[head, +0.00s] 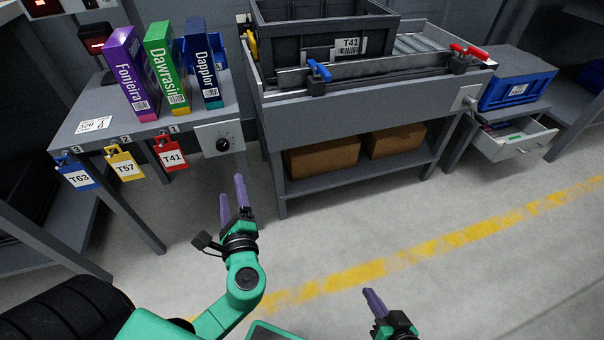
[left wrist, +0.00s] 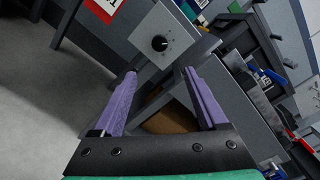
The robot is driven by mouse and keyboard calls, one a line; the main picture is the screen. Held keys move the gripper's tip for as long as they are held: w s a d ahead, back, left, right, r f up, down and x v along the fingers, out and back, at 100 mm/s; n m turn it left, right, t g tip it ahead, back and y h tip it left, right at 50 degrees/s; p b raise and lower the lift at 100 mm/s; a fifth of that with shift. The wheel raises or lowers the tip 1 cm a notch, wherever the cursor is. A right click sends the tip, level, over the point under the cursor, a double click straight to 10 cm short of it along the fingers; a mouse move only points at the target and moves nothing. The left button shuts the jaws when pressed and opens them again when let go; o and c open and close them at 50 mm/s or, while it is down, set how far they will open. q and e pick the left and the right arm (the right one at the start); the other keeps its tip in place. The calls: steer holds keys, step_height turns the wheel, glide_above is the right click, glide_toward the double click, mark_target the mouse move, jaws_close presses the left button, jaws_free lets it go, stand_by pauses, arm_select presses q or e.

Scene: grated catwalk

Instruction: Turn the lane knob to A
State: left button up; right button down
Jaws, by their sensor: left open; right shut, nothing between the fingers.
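The lane knob (head: 222,144) is a small black dial on a pale grey square plate (head: 204,133) at the front right edge of the left table. In the left wrist view the knob (left wrist: 159,43) shows beyond the fingers, with small marks around it too small to read. My left gripper (head: 232,195) is open and empty, below and in front of the knob and apart from it; its purple fingers (left wrist: 155,85) frame the area below the plate. My right gripper (head: 373,301) is shut and empty, low over the floor at the bottom right.
Purple, green and navy boxes (head: 166,75) stand on the left table. Red T41 (head: 172,153), yellow T57 (head: 124,165) and blue T63 (head: 77,175) tags hang from its edge. A conveyor bench (head: 360,105) carries a dark T41 crate (head: 300,40). The floor in front is clear.

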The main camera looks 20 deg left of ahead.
arm_select(q)
steer(key=b, duration=0.2)
glide_toward(223, 147)
steer(key=x, duration=0.8)
steer(key=shift+w+a, duration=0.15)
jaws_close()
arm_select(e)
steer(key=shift+a+f+t, duration=0.65)
steer(key=shift+a+t, duration=0.05)
steer(key=shift+a, duration=0.05)
